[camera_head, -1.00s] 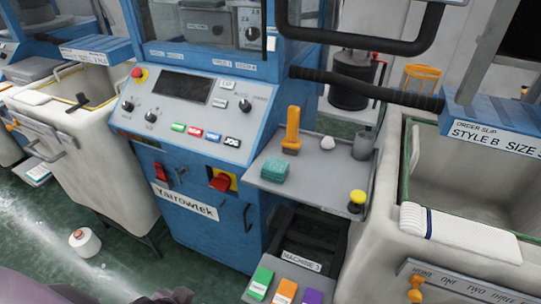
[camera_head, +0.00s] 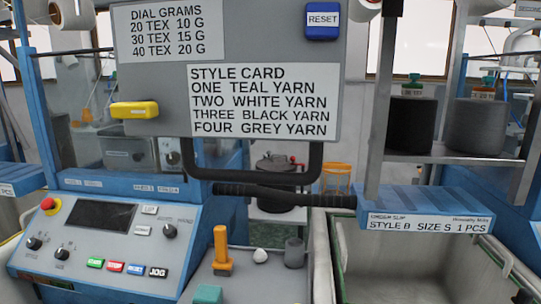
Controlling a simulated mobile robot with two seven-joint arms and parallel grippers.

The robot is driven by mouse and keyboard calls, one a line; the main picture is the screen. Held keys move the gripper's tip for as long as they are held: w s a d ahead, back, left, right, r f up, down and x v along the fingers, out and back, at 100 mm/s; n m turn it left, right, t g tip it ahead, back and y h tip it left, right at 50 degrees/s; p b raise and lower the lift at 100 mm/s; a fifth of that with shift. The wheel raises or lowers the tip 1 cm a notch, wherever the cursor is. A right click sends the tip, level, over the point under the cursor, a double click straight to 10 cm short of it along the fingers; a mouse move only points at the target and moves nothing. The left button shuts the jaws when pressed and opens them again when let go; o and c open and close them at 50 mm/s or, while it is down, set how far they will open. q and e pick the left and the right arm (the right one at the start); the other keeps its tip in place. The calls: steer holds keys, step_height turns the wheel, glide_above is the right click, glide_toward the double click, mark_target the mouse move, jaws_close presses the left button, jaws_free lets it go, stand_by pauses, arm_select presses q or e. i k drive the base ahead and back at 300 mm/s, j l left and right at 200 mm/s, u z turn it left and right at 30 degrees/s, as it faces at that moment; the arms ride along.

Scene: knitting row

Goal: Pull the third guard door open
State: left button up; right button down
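In the head view, the knitting machine has a blue-framed clear guard panel (camera_head: 90,130) behind its control panel, with grey boxes showing through it. No door number is readable on it. A black U-shaped bar (camera_head: 255,176) hangs below the grey board, and a ribbed black bar (camera_head: 285,195) runs right from the machine. The board hides part of the guard, and I cannot tell which bar belongs to the door. The guard looks closed, though its edges are partly hidden. Neither of my grippers shows.
A grey board (camera_head: 265,60) carries a style card and a RESET button. The control panel (camera_head: 105,240) is at lower left. A grey shelf (camera_head: 235,285) holds an orange tool and a teal block. A blue ledge (camera_head: 425,205) stands above a pale bin (camera_head: 385,270) at right.

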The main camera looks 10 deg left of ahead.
mark_target(32, 64)
steer(key=u, duration=0.95)
